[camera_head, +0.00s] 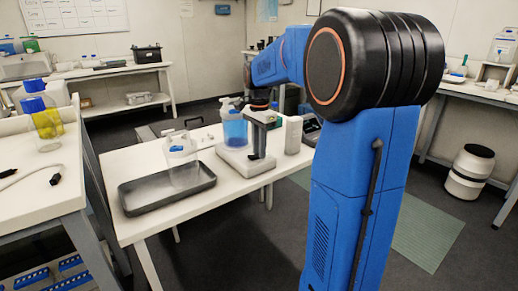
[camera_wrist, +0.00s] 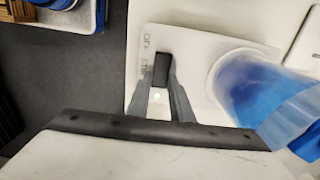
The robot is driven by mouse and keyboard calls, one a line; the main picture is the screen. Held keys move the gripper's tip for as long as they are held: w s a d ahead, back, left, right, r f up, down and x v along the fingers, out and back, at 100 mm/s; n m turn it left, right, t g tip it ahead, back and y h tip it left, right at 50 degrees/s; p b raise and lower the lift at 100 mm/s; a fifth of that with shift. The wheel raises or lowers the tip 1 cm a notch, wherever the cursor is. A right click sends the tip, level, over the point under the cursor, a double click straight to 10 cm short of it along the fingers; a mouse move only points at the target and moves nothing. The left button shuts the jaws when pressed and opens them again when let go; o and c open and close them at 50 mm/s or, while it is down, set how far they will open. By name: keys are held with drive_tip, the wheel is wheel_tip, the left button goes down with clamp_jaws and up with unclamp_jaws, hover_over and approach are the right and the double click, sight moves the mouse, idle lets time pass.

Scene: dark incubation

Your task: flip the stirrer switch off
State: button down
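The stirrer (camera_head: 240,168) is a white flat base on the white table in the head view. A jug with blue liquid (camera_head: 234,127) stands on its back part. In the wrist view the stirrer's white top (camera_wrist: 195,45) has lettering, in which "OFF" can be read. A dark switch (camera_wrist: 162,66) sits beside the lettering. My gripper (camera_wrist: 162,84) points down at the switch, its two grey fingers apart with the switch between their tips. Whether the fingers touch it cannot be told. My gripper also shows in the head view (camera_head: 257,152), low over the stirrer's front.
The blue jug (camera_wrist: 250,95) is close to the right of my fingers. A dark tray (camera_head: 150,200) with a clear bottle (camera_head: 182,160) is on the table to the left. A white bottle (camera_head: 293,135) stands right of the stirrer. Another bench (camera_head: 40,195) is at far left.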

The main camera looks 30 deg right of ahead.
drive_tip(key=shift+a+h, duration=0.3)
drive_tip(key=shift+h, duration=0.3)
drive_tip(key=shift+a+r+h, duration=0.1)
drive_tip(key=shift+a+h, duration=0.1)
drive_tip(key=shift+h, duration=0.9)
drive_tip(key=c, duration=1.6)
unclamp_jaws()
drive_tip(key=shift+o, duration=0.2)
drive_tip(key=shift+r, duration=0.15)
drive_tip(key=v, duration=1.7)
drive_tip(key=shift+s, duration=0.15)
